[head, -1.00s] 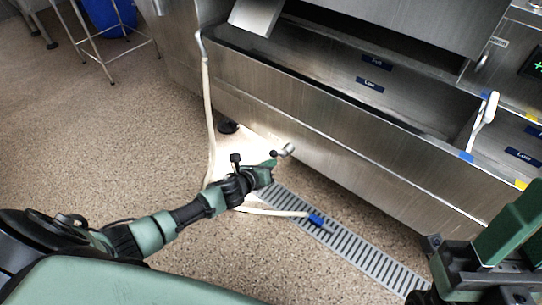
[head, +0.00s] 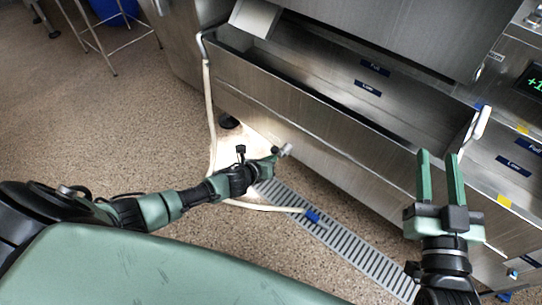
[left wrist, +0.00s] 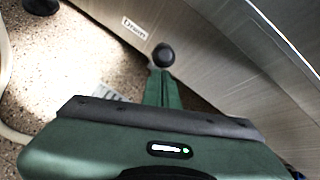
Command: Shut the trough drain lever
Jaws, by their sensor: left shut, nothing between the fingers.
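The drain lever's black round knob (left wrist: 163,55) shows in the left wrist view, just beyond my shut left fingers (left wrist: 163,88). In that view a "Drain" label (left wrist: 134,27) is on the steel trough wall near the knob. In the head view my left gripper (head: 271,161) is low in front of the trough (head: 330,125), right at the small drain outlet (head: 287,150). The fingers cover part of the lever, and I cannot tell whether they touch the knob. My right gripper (head: 438,158) is open and empty in front of the trough's right part.
A pale hose (head: 209,110) hangs from the trough's left corner to the floor. Its blue nozzle (head: 313,216) lies on the floor grate (head: 350,245). A white-handled tap (head: 480,122) stands at the trough's right end. The speckled floor at left is clear up to a metal stand (head: 88,38).

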